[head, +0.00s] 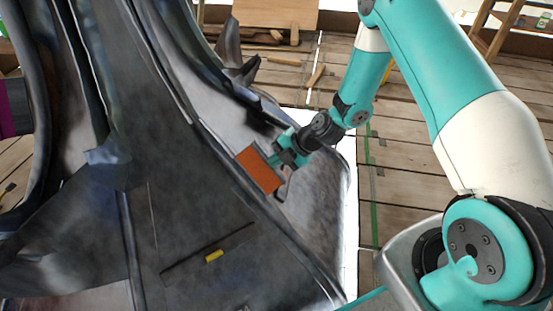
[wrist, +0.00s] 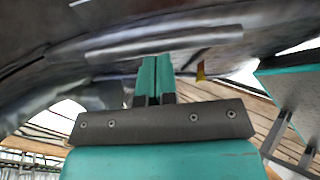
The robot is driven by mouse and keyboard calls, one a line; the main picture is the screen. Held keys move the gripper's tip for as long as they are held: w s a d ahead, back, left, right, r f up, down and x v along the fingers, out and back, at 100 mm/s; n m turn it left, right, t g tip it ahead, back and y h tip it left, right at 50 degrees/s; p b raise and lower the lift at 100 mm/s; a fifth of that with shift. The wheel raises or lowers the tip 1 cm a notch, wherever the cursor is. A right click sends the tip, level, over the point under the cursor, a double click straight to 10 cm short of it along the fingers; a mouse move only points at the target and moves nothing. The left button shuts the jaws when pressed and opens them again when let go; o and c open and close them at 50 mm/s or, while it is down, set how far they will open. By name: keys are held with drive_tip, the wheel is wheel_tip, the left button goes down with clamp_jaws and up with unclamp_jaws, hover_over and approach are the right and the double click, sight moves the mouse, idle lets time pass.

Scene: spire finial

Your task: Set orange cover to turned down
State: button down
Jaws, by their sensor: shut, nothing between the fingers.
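The orange cover (head: 258,170) is a flat rectangular plate on the dark metal spire surface, in the middle of the head view. It lies slanted, its long side running from upper left to lower right. My gripper (head: 272,160) is at the right edge of the cover; I cannot tell whether it touches it. In the wrist view the two teal fingers (wrist: 154,72) are together with nothing between them. The cover cannot be made out in the wrist view.
The large dark metal spire (head: 200,210) fills the left and middle. A small yellow piece (head: 214,256) sits by a dark slot below the cover. Pointed metal leaves (head: 232,55) stick up behind. Wooden planks (head: 400,165) with loose tools lie to the right and back.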

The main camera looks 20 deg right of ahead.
drive_tip(key=shift+w+d+f+b, duration=0.35)
drive_tip(key=shift+w+b, duration=0.2)
drive_tip(key=shift+b, duration=0.25)
drive_tip(key=w+f+n+g+y+b, duration=0.1)
drive_tip(key=w+f+g+y+b, duration=0.2)
drive_tip(key=b, duration=0.4)
drive_tip(key=shift+w+d+f+n+g+y, duration=0.35)
drive_tip(key=shift+w+f, duration=0.25)
drive_tip(key=shift+w, duration=0.4)
drive_tip(key=shift+a, duration=0.1)
